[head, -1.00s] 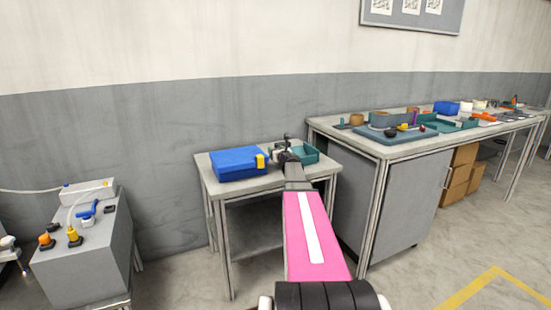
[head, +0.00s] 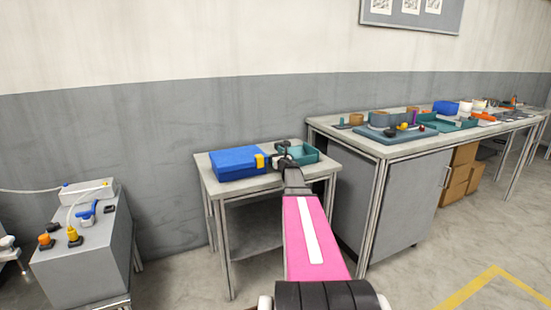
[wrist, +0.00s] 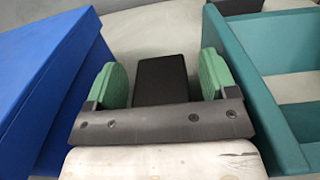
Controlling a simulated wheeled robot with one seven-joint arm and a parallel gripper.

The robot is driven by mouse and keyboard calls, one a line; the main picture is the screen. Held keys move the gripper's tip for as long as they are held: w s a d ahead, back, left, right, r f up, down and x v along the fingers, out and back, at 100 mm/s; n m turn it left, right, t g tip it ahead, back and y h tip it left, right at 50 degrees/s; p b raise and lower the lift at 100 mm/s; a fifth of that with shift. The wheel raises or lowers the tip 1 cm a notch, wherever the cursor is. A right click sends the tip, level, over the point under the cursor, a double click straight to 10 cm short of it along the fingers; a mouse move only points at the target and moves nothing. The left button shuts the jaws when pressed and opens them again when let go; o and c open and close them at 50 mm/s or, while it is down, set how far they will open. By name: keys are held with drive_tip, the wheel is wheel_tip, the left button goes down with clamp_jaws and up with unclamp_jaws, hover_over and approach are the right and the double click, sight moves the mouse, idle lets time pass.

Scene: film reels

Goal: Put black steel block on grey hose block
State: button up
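A black block (wrist: 161,79), which looks like the black steel block, lies between the two green finger pads of my gripper (wrist: 163,82) in the wrist view. Narrow gaps show on both sides of the block, so my gripper is open around it and not clamped. In the head view my gripper (head: 284,160) is low over the small table (head: 245,185), between the blue box and the teal tray. A dark grey piece (wrist: 236,4) is cut off at the top of the wrist view; I cannot tell if it is the grey hose block.
The blue box (wrist: 45,75) with a yellow latch (head: 260,161) stands close on the left. The teal tray (wrist: 262,95) stands close on the right. A long workbench (head: 345,130) with several parts is further right. A grey cabinet (head: 90,260) stands at left.

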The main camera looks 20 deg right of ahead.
drive_tip(key=shift+r, duration=0.1)
drive_tip(key=shift+s, duration=0.25)
drive_tip(key=shift+o, duration=0.6)
drive_tip(key=s, duration=1.1)
drive_tip(key=shift+d, duration=0.15)
drive_tip(key=shift+o, duration=1.4)
drive_tip(key=shift+s, duration=0.25)
